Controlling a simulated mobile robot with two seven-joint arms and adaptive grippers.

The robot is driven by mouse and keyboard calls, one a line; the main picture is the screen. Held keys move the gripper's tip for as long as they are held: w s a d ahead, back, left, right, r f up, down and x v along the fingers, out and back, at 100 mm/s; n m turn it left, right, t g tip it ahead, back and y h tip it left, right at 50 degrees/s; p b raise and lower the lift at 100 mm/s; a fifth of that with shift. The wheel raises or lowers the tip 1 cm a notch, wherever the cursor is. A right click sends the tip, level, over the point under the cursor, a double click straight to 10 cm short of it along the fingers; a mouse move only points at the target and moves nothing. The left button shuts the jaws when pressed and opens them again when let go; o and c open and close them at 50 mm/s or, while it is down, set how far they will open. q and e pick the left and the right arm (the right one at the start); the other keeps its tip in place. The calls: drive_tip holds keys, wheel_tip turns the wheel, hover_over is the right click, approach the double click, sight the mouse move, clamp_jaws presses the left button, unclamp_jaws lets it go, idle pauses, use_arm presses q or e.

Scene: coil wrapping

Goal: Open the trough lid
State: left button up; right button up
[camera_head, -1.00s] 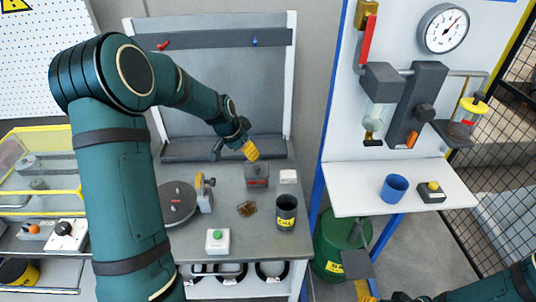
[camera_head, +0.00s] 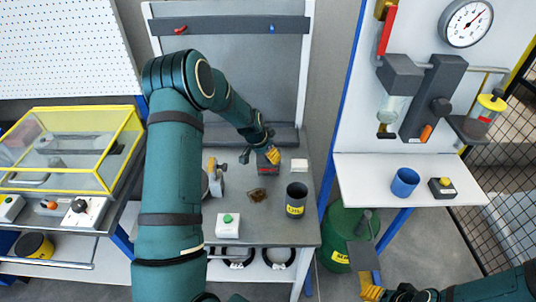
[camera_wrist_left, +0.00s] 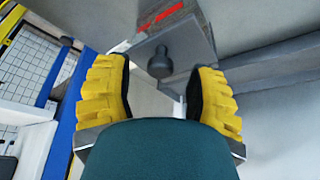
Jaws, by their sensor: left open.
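A small dark grey box with a red mark (camera_head: 267,172) stands on the bench and is perhaps the trough. In the left wrist view a grey lid (camera_wrist_left: 196,42) with a dark round knob (camera_wrist_left: 160,64) and a red strip faces the camera. My left gripper (camera_head: 272,156) is over the box, with yellow fingers. In the left wrist view it (camera_wrist_left: 161,80) is open, a finger on each side of the knob; I see no contact. My right gripper (camera_head: 371,290) shows only in part at the bottom right, and its jaws cannot be read.
On the bench (camera_head: 270,232) are a dark cup (camera_head: 296,200), a white block (camera_head: 299,165), a brown lump (camera_head: 257,195) and a green-button box (camera_head: 228,226). A yellow-framed clear cover (camera_head: 70,150) stands left. A white shelf with a blue cup (camera_head: 404,182) is right.

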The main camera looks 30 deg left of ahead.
use_arm(q)
drive_tip(key=shift+w+f, duration=0.15)
drive_tip(key=shift+f, duration=0.3)
clamp_jaws()
drive_tip(key=shift+r, duration=0.1)
idle(0.5)
drive_tip(key=shift+r, duration=0.1)
